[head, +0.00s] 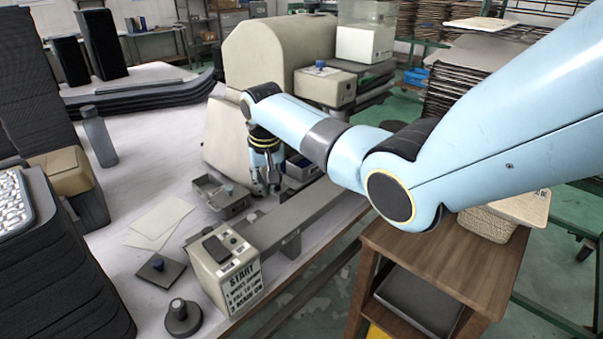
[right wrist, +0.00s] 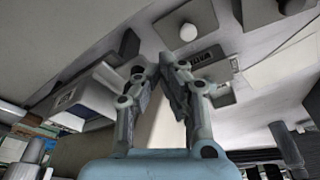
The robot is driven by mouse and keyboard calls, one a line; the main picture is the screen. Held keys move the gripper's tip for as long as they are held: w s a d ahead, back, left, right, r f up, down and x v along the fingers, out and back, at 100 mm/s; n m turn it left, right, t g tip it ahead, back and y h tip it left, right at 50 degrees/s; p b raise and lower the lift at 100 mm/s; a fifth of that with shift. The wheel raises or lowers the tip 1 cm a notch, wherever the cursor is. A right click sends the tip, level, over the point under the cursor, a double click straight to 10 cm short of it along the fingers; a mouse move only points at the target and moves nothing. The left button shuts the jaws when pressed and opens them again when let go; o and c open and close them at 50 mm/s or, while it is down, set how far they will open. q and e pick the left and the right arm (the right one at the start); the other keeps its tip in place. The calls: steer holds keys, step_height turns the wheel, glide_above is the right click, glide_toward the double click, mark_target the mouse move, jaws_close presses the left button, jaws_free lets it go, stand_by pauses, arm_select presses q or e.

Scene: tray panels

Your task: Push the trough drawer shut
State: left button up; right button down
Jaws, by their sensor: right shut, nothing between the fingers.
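My right gripper (head: 267,190) points down just to the right of this tray, low over the worktop. Its fingers are together and hold nothing. I cannot tell whether they touch the tray. My left gripper is not in view.
A beige START box (head: 224,270) stands at the front edge, with a grey rail (head: 300,222) behind it.

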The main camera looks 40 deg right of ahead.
mark_target(289, 181)
steer(key=shift+d, duration=0.15)
steer(key=shift+w+d+b, duration=0.15)
steer(key=shift+d+b, duration=0.1)
steer(key=shift+d, duration=1.45)
steer(key=shift+w+d+b, duration=0.1)
steer(key=shift+d+b, duration=0.15)
steer(key=shift+d, duration=1.4)
steer(key=shift+d, duration=0.15)
steer(key=shift+w+d+b, duration=0.2)
steer(key=shift+d+b, duration=0.6)
steer(key=shift+d, duration=1.15)
steer(key=shift+s+a+r+p, duration=0.1)
steer(key=shift+a+r+p, duration=0.05)
steer(key=shift+a+p, duration=0.6)
step_height(289, 181, up, 7)
steer(key=p, duration=0.7)
steer(key=shift+d, duration=0.1)
